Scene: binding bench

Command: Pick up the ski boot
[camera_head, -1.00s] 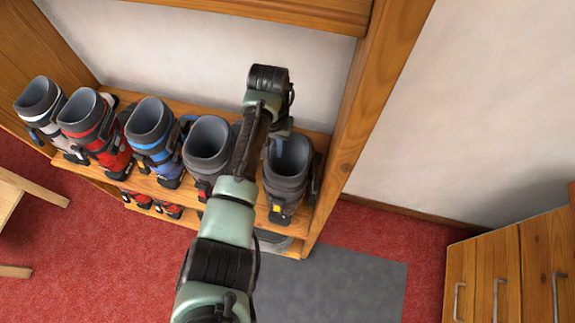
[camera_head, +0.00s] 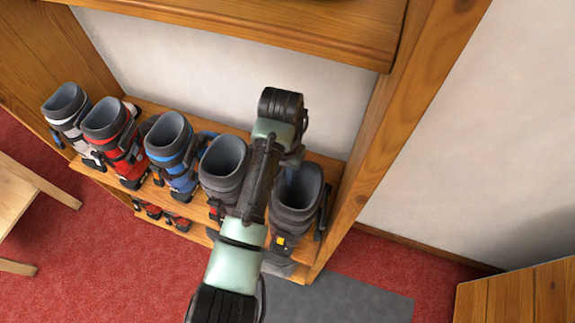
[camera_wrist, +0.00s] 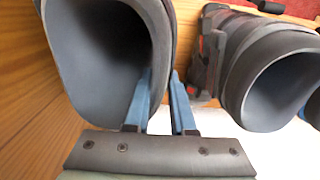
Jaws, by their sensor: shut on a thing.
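The ski boot (camera_head: 296,208) is dark grey with a yellow patch low on its front. It is the rightmost boot on the wooden shelf, beside the wooden post. In the wrist view its open cuff (camera_wrist: 68,88) fills the left side. My gripper (camera_wrist: 162,82) is shut on the cuff wall, one blue finger inside the opening and the other outside. In the head view my gripper (camera_head: 291,158) is over the boot's rear rim, its fingertips mostly hidden. The boot looks upright; I cannot tell whether its sole touches the shelf.
A neighbouring grey boot (camera_head: 224,168) stands close on the left, partly behind my arm; its cuff (camera_wrist: 275,85) shows in the wrist view. Blue (camera_head: 172,155), red (camera_head: 115,140) and white-banded (camera_head: 70,115) boots stand farther left. The wooden post (camera_head: 385,150) is close on the right.

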